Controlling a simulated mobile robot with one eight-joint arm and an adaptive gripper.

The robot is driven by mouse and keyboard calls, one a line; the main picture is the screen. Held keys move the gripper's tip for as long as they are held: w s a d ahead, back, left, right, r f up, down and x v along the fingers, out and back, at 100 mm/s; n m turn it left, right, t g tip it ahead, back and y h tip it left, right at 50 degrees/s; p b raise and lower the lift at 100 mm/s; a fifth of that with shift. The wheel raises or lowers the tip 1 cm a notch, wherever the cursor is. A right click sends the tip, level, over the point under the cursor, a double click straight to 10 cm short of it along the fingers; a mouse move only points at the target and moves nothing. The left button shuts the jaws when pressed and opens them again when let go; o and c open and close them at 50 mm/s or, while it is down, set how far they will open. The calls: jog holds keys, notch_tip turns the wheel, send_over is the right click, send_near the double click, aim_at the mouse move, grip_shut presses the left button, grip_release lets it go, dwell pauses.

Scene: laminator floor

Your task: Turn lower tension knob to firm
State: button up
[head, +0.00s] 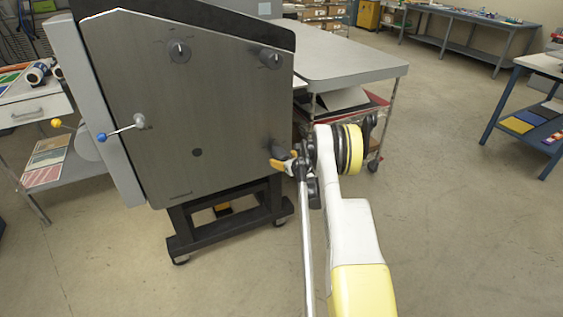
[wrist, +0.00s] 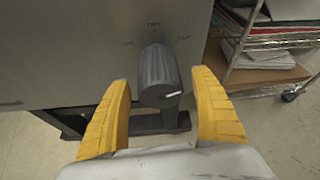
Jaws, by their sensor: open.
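The lower tension knob (wrist: 158,70) is a dark grey ribbed cylinder standing out from the laminator's side panel (wrist: 60,45). In the wrist view it sits between the two yellow fingers of my gripper (wrist: 160,82), with a gap on each side. A white pointer mark shows on its face, toward the lower right. Small markings lie on the panel left, above and right of the knob, too small to read surely. My gripper is open. In the head view my gripper (head: 285,160) is at the panel's lower right edge and mostly hides the knob.
Two more dark knobs, one upper left (head: 179,51) and one upper right (head: 270,58), are on the panel. A blue-ended lever (head: 120,131) sticks out at the left. A grey table (head: 345,62) and a wire cart (wrist: 270,45) stand right of the panel.

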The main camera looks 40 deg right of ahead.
jog(key=shift+x, duration=1.25)
jog(key=c, duration=1.2)
